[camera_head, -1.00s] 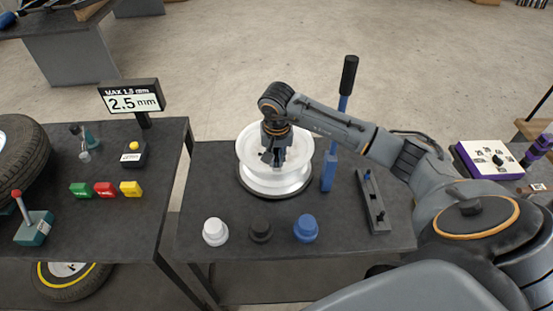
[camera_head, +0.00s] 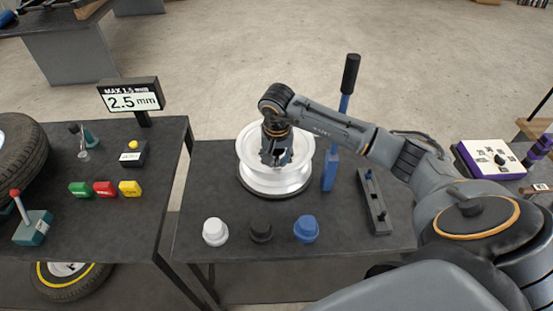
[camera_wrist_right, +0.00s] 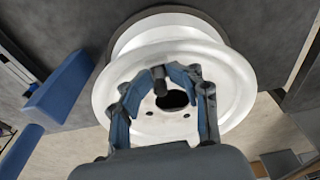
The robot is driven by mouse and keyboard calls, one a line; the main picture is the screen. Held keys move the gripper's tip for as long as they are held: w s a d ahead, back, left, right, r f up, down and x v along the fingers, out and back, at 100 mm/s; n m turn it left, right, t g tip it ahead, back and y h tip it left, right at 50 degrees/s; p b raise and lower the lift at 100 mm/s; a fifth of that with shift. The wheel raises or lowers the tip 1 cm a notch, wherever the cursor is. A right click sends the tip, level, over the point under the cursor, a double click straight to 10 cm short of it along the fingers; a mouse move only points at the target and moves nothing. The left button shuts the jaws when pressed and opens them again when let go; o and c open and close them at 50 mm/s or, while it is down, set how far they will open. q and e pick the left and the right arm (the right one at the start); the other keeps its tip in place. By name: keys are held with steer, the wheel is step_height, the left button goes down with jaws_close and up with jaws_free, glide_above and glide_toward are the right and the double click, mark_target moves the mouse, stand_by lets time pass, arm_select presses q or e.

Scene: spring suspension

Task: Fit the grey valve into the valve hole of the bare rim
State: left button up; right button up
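The bare white rim (camera_head: 258,180) lies flat on the middle table in the head view; it also fills the middle of the right wrist view (camera_wrist_right: 115,95). My right gripper (camera_head: 276,163) is over the rim, pointing down. In the right wrist view its blue-padded fingers (camera_wrist_right: 160,80) stand apart, on either side of the small dark grey valve (camera_wrist_right: 158,77). The valve stands at the rim's face beside the dark centre hole. Its lower end and the valve hole are hidden or too small to tell. My left gripper is out of view.
White (camera_head: 215,231), black (camera_head: 260,231) and blue (camera_head: 306,229) knobs stand along the table's front. A blue post with a black handle (camera_head: 348,75) is right of the rim, then a grey slotted bar (camera_head: 374,203). A display reading 2.5 mm (camera_head: 131,99) stands left.

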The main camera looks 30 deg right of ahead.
steer(key=shift+s+r+p, duration=0.15)
steer(key=shift+r+p, duration=0.1)
steer(key=shift+p, duration=0.25)
steer(key=shift+r+p, duration=0.55)
steer(key=shift+p, duration=0.05)
steer(key=shift+r+b, duration=0.55)
steer(key=shift+b, duration=0.45)
step_height(320, 180, up, 10)
steer(key=s+b, duration=0.1)
steer(key=b, duration=0.2)
steer(key=shift+a+r, duration=0.25)
steer(key=shift+a, duration=0.1)
steer(key=shift+a, duration=0.1)
